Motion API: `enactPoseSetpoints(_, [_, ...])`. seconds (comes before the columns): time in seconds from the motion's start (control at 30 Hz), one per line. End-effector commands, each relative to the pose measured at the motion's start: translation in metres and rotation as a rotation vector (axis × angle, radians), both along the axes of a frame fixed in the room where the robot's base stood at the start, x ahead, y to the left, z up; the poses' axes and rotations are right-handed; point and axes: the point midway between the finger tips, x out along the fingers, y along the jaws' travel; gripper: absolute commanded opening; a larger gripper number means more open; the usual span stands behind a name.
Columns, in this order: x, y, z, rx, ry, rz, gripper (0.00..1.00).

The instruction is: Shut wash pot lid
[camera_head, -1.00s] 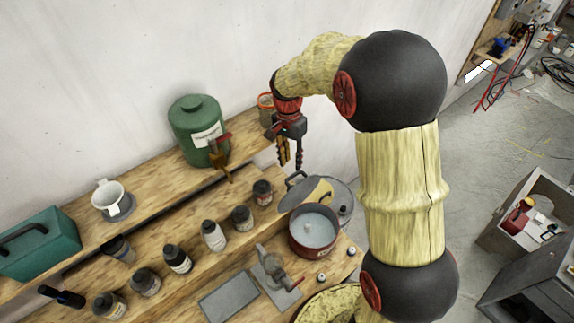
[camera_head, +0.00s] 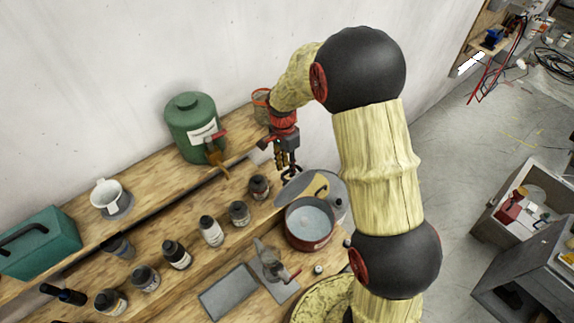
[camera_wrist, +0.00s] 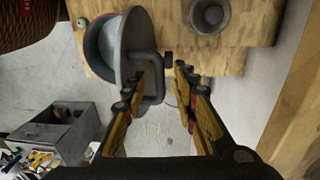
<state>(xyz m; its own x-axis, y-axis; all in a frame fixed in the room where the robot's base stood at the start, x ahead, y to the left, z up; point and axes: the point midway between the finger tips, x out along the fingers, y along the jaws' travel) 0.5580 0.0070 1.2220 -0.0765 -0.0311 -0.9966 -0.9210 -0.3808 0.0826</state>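The wash pot (camera_head: 309,243) is a red round pot with a pale inside, standing open at the right end of the bench. Its grey lid (camera_head: 322,188) stands raised, tilted up behind the pot. In the wrist view the lid (camera_wrist: 125,50) shows nearly edge-on, with its dark loop handle (camera_wrist: 157,85) facing my gripper. My gripper (camera_head: 288,172) is at the lid's handle. In the wrist view my gripper (camera_wrist: 165,75) is open, its fingers on either side of the handle, with a gap at the right finger. Contact with the left finger is unclear.
Several small bottles (camera_head: 210,232) line the bench left of the pot. A green canister (camera_head: 190,130) stands on the back shelf. A grey metal tool (camera_head: 268,262) lies left of the pot. A grey box (camera_head: 525,200) stands on the floor at right.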

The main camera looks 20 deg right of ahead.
Motion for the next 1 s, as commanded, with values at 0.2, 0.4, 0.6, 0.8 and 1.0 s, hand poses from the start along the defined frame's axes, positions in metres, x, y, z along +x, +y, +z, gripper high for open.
enactPoseSetpoints(0.2, [0.0001, -0.0001, -0.0018, 0.000, -0.001, 0.000, 0.28])
enactPoseSetpoints(0.4, [0.0001, -0.0001, -0.0016, 0.000, -0.001, 0.000, 0.20])
enactPoseSetpoints(0.6, [0.0001, -0.0001, -0.0014, 0.000, -0.001, 0.001, 0.09])
enactPoseSetpoints(0.8, [0.0001, -0.0001, -0.0014, 0.000, -0.001, 0.001, 0.00])
enactPoseSetpoints(1.0, [0.0002, 0.0000, -0.0013, 0.000, -0.001, 0.001, 0.00])
